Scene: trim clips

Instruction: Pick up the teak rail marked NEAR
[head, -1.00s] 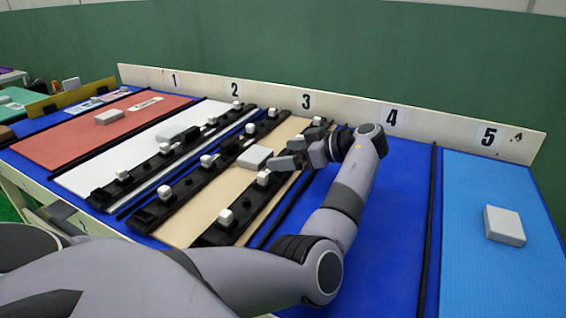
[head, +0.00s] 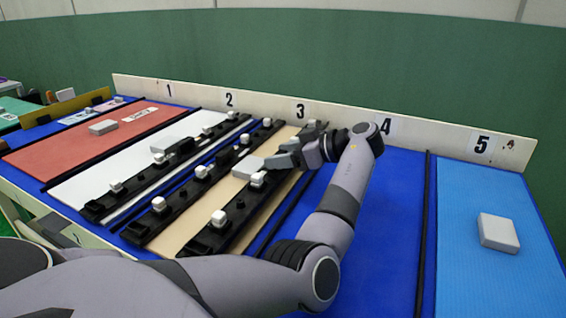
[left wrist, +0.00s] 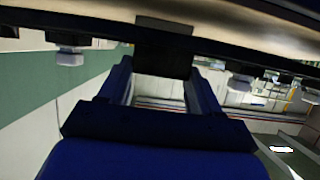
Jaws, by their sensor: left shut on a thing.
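A long dark rail (head: 236,207) with white blocks along it hangs a little above the right side of the beige panel; no teak colour or NEAR mark is readable. My left gripper (head: 277,163) is shut on this rail along its length, reaching it from the right. In the left wrist view the rail (left wrist: 108,29) crosses the top, with white blocks on its underside in the picture, and my left gripper (left wrist: 163,72) spans a dark piece at its middle. My fingertips are partly hidden. My right gripper is not in view.
Two similar dark rails stand to the left, one by the white panel (head: 90,187) and one (head: 178,208) by the beige panel (head: 170,240). A grey block (head: 249,166) lies on the beige panel. The numbered back board (head: 345,117) bounds the table. Blue bay 4 (head: 385,230) is bare.

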